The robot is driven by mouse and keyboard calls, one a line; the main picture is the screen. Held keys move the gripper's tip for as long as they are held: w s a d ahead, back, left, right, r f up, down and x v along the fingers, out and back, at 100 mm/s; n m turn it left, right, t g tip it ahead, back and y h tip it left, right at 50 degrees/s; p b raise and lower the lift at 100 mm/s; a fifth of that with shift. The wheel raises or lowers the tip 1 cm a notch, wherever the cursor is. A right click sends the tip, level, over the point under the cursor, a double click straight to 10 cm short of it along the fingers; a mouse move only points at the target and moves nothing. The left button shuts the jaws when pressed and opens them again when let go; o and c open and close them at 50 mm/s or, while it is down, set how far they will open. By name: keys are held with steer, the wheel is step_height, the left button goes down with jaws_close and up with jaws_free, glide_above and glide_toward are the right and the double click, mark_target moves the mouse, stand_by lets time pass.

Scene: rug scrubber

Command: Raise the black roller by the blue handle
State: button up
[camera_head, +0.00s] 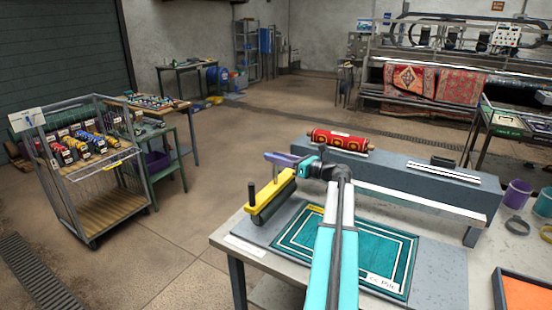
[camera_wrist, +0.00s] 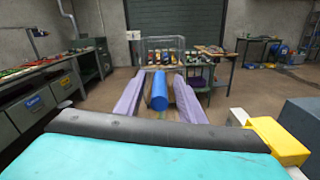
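The black roller (camera_head: 273,199) is at the left end of the worktable, beside the teal rug (camera_head: 345,243); I cannot tell for sure whether it touches the surface below. Its yellow frame (camera_head: 251,191) shows along the left side, and a yellow block (camera_wrist: 275,140) shows at the right in the wrist view. The blue handle (camera_wrist: 160,91) lies between the purple fingers of my gripper (camera_wrist: 160,98), with narrow gaps on both sides. My gripper (camera_head: 281,159) is open around the handle, above the roller. The handle is mostly hidden by the fingers in the head view.
A grey raised beam (camera_head: 420,180) runs along the table's back, with a rolled red rug (camera_head: 340,141) at its left end. A wire cart (camera_head: 92,165) stands left across open floor.

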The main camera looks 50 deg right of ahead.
steer(key=b+v, duration=0.3)
steer(key=v, duration=1)
steer(key=shift+s+f, duration=0.1)
stand_by(0.3)
